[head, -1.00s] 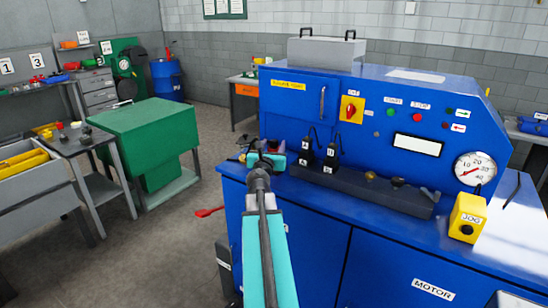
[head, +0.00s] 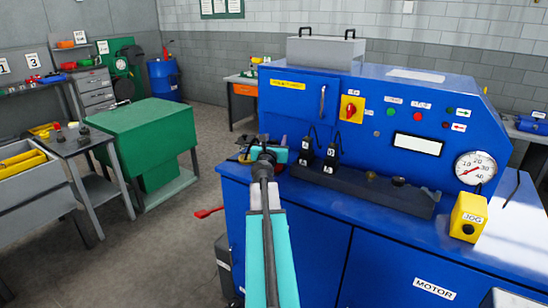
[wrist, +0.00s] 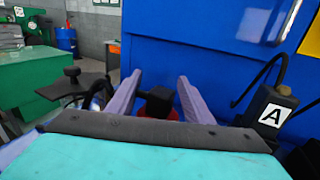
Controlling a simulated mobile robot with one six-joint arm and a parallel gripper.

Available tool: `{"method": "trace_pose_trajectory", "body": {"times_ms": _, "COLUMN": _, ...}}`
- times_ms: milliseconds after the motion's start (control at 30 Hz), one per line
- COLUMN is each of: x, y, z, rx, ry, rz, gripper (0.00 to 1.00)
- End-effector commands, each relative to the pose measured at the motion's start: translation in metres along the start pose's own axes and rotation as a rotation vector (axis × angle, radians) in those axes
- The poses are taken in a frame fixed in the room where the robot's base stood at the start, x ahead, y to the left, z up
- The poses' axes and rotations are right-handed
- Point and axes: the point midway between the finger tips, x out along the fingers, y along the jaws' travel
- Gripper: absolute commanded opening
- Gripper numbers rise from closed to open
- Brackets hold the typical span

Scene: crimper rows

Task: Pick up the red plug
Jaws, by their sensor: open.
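A dark-topped piece with red on its lower part (wrist: 160,108), which looks like the red plug, stands between the fingers of my gripper (wrist: 158,92) in the wrist view. My gripper is open, with one finger on each side of it. Its lower part is hidden behind my own wrist, and I cannot tell whether a finger touches it.
Black blocks with cables stand right of my gripper; the one marked A (wrist: 270,110) is close in the wrist view. The blue machine's front panel (head: 295,103) rises just behind. A green cabinet (head: 150,128) and grey cart (head: 75,148) stand to the left, with open floor between.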

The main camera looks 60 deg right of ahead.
Motion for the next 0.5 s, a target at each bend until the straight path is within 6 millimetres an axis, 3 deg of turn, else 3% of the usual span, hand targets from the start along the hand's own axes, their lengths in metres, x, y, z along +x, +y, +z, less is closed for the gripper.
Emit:
{"method": "trace_pose_trajectory", "body": {"times_ms": 333, "x": 0.0004, "y": -0.0018, "z": 0.0001, "rx": 0.000, "ry": 0.000, "rz": -0.002, "gripper": 0.45}}
{"method": "trace_pose_trajectory", "body": {"times_ms": 500, "x": 0.0005, "y": -0.0022, "z": 0.0001, "rx": 0.000, "ry": 0.000, "rz": -0.003, "gripper": 0.16}}
